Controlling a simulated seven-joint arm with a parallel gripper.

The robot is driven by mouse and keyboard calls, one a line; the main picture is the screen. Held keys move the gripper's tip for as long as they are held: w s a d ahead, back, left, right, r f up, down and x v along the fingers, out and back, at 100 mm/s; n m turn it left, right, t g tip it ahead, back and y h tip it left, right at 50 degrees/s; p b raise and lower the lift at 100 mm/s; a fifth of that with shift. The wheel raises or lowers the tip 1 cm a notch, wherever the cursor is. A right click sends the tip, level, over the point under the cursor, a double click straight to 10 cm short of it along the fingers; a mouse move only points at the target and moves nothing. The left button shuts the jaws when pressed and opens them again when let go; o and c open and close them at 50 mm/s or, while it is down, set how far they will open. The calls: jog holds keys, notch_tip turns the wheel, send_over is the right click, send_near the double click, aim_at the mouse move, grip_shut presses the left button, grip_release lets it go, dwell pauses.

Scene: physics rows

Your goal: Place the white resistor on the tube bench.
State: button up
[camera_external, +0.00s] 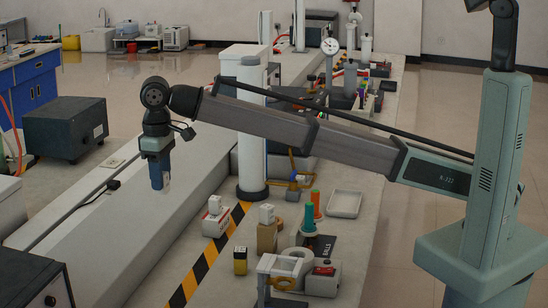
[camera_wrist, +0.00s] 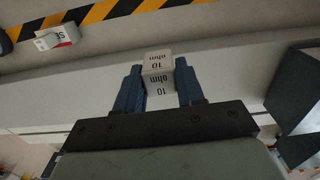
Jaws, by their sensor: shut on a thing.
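The white resistor is a small block marked "10 ohm" (camera_wrist: 158,72), between the two blue fingers of my gripper (camera_wrist: 160,88) in the wrist view. In the external view my gripper (camera_external: 160,172) points down, with the pale resistor (camera_external: 166,184) just showing at its tips. The gripper is shut on it and holds it above a long pale raised bench (camera_external: 150,225). I cannot tell for sure that this is the tube bench. A gap under the resistor is hard to judge.
A thick white column (camera_external: 250,150) stands right of my gripper. A yellow-black stripe (camera_external: 208,258) runs along the bench. A red-and-white box (camera_external: 215,222), a tan box (camera_external: 266,238) and a yellow block (camera_external: 240,261) stand nearby. A dark cabinet (camera_external: 65,128) is at the left.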

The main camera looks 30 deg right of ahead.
notch_tip(320, 180, up, 10)
jog(key=w+d+m, duration=0.2)
jog(key=w+d, duration=0.7)
jog(key=w, duration=0.4)
jog(key=w+d+m, duration=0.3)
jog(key=w+d, duration=0.5)
jog(key=w, duration=0.6)
jog(key=w+d+m, duration=0.3)
jog(key=w+d, duration=0.7)
jog(key=d, duration=0.3)
jog(key=w+d+m, duration=0.2)
jog(key=w+d, duration=0.7)
jog(key=d, duration=0.4)
jog(key=w+d+m, duration=0.3)
jog(key=d, duration=1.4)
jog(key=w+d+m, duration=0.2)
jog(key=w+d, duration=0.1)
jog(key=d, duration=1.4)
jog(key=w+d+m, duration=0.2)
jog(key=d+m, duration=0.1)
jog(key=d, duration=1.4)
jog(key=f, duration=3.6)
jog(key=shift+w, duration=0.2)
